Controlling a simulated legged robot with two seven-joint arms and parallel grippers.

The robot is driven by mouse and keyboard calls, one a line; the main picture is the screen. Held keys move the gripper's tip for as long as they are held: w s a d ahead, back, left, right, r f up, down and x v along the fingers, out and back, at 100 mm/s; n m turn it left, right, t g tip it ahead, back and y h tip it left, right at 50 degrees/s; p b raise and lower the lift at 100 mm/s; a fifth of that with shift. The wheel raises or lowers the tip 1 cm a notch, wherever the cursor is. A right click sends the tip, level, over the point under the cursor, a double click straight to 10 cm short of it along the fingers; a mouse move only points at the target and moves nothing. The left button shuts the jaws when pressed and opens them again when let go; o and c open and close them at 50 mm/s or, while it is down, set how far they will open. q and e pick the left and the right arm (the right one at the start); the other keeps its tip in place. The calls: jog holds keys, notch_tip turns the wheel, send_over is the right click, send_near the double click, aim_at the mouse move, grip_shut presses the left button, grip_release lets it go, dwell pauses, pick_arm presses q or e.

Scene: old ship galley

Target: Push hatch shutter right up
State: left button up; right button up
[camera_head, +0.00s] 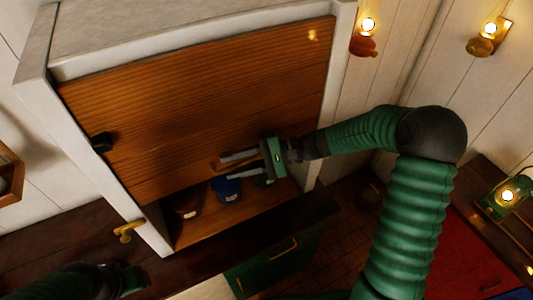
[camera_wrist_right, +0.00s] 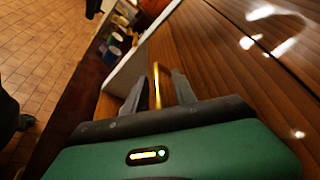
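The wooden hatch shutter (camera_head: 200,100) covers most of the white-framed cabinet, with an open gap along its lower edge. A brass handle (camera_head: 230,163) sits near that lower edge. My right gripper (camera_head: 226,167) is at the handle, its fingers pointing left. In the right wrist view the brass handle (camera_wrist_right: 157,86) stands between the two spread fingers (camera_wrist_right: 157,92), with space visible beside it; contact cannot be told. The shutter's slats (camera_wrist_right: 235,60) fill the right of that view. My left gripper (camera_head: 128,279) is low at the left, dark and partly unclear.
Through the gap, a brown pot (camera_head: 188,210) and a blue pot (camera_head: 226,189) stand on the cabinet floor. A black knob (camera_head: 102,142) is on the cabinet's left side and a brass latch (camera_head: 127,231) below it. A green panel (camera_head: 275,266) lies below the counter.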

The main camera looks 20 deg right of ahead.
jog(key=b+v, duration=0.4)
jog(key=v, duration=1.2)
jog(key=shift+d, duration=0.4)
jog(key=shift+s+a+r, duration=0.1)
jog(key=shift+r, duration=0.05)
